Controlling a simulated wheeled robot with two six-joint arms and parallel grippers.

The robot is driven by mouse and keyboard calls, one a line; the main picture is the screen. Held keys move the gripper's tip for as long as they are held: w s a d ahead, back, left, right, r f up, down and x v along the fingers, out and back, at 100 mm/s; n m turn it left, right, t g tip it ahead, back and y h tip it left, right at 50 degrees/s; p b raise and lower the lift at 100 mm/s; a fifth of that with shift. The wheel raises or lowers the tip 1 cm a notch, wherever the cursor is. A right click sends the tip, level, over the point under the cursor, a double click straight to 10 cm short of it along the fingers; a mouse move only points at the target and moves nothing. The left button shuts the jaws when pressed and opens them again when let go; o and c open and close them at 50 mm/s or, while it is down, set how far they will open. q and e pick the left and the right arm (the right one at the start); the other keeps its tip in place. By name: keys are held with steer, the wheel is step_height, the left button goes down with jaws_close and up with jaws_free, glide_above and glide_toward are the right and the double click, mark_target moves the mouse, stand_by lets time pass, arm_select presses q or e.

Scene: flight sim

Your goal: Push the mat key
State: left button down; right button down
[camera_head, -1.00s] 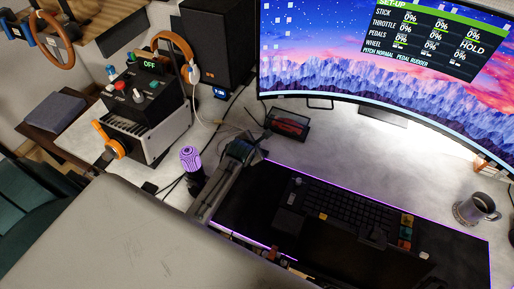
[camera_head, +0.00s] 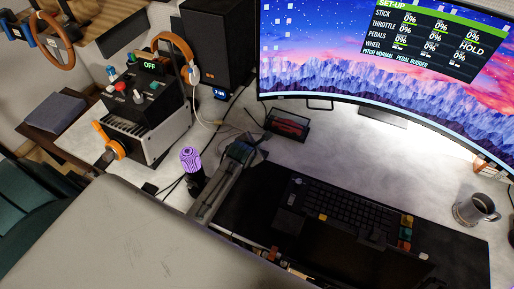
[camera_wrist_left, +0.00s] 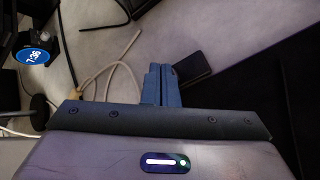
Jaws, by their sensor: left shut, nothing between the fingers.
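The black desk mat (camera_head: 262,190) lies under the keyboard, and its edge shows no purple glow. My left gripper (camera_head: 248,146) is at the mat's far left corner in the head view. In the left wrist view its fingers (camera_wrist_left: 161,84) are shut with nothing between them. A small dark block (camera_wrist_left: 193,67) sits just right of the fingertips; I cannot tell whether it is the mat key or whether the fingers touch it. The key is not clearly visible in the head view, where my gripper covers that corner.
A purple-topped stick (camera_head: 190,158) stands left of my left arm. A red car picture (camera_head: 287,124) is beyond the gripper. The keyboard (camera_head: 345,205) is on the mat, a mug (camera_head: 474,210) at right. The monitor (camera_head: 380,60) stands behind. Cables lie near the gripper.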

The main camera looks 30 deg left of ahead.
arm_select(q)
steer(key=shift+r+p, duration=0.55)
steer(key=shift+r, duration=0.15)
step_height(320, 180, up, 6)
steer(key=p, duration=0.5)
steer(key=shift+p, duration=0.35)
